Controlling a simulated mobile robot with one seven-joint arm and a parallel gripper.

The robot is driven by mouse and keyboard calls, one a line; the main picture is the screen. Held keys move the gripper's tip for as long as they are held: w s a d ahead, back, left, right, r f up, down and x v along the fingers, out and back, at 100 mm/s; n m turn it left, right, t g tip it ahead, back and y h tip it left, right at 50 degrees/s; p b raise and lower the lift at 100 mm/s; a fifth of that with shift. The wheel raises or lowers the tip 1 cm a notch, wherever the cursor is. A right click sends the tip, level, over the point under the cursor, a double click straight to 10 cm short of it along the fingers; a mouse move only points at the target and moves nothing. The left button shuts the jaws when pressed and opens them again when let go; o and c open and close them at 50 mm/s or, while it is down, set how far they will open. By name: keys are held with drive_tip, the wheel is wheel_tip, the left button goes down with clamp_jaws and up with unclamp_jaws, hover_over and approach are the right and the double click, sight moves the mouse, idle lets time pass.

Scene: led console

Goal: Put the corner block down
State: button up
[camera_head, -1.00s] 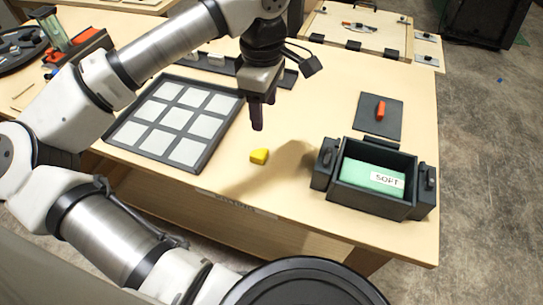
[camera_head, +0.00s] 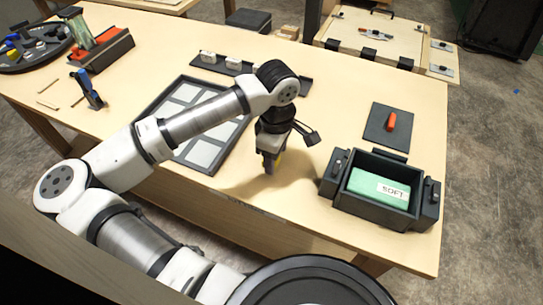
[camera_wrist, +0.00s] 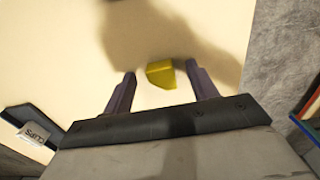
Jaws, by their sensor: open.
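The yellow corner block (camera_wrist: 161,74) lies on the pale wooden table, between the two dark fingertips in the wrist view. Small gaps show between it and both fingers. My gripper (camera_head: 269,171) is open and low over the table near its front edge. It also shows in the wrist view (camera_wrist: 160,69). In the head view only a sliver of yellow shows beside the fingers. The rest of the block is hidden there by my gripper.
A black-framed panel of pale squares (camera_head: 197,154) lies left of my gripper, partly behind my arm. A black bin (camera_head: 371,211) holding a green piece labelled SOFT (camera_head: 376,186) stands to the right. Behind it lies a dark plate (camera_head: 377,123) with an orange piece (camera_head: 391,121).

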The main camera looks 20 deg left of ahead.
drive_tip(key=shift+f, duration=0.6)
drive_tip(key=c, duration=1.1)
drive_tip(key=shift+r, duration=0.1)
